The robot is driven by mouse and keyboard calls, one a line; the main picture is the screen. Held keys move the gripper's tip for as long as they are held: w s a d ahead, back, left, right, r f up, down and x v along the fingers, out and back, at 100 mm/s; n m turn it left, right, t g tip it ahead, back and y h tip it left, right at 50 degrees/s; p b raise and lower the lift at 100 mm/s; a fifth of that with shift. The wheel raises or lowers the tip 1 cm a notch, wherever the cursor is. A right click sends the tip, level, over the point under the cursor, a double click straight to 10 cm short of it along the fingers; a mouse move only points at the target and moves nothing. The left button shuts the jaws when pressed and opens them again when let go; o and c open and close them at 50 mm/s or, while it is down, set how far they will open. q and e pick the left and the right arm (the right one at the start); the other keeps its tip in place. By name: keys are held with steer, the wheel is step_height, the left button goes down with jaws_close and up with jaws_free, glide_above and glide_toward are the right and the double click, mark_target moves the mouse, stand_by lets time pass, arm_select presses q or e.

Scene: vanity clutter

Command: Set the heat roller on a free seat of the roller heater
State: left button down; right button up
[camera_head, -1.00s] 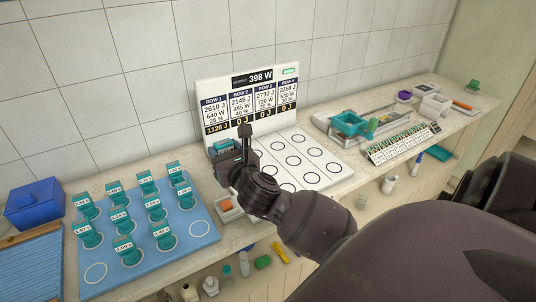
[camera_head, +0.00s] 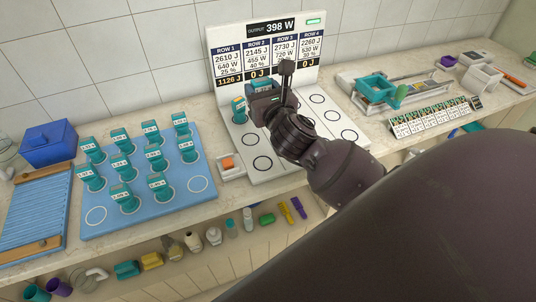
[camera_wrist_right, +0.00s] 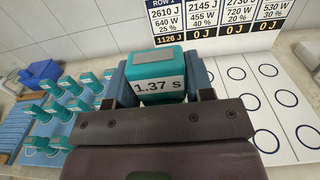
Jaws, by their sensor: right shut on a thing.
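My right gripper (camera_head: 264,94) is shut on a teal heat roller (camera_wrist_right: 158,72) labelled 1.37 s. It holds the roller over the back part of the white roller heater (camera_head: 316,110), near the display panel. In the wrist view the roller is upright between both fingers; its lower end is hidden. Another teal roller (camera_head: 240,111) stands on the back seat of row 1. The two nearer circles of row 1 are empty, as are the visible circles on the right. My wrist hides some middle seats. I cannot tell whether the held roller touches a seat. My left gripper is out of view.
A blue mat (camera_head: 205,205) at left holds several teal rollers. A small white tray (camera_head: 232,168) with an orange item sits against the heater's left front. A blue box (camera_head: 49,143) stands at far left. Trays and a card rack (camera_head: 432,119) are at right.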

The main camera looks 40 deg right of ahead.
steer(key=b, duration=0.4)
glide_above(263, 163)
step_height(263, 163, down, 15)
steer(key=shift+f+b, duration=1.15)
steer(key=shift+f, duration=1.35)
steer(key=shift+f, duration=0.2)
steer(key=o, duration=1)
steer(key=shift+c, duration=0.2)
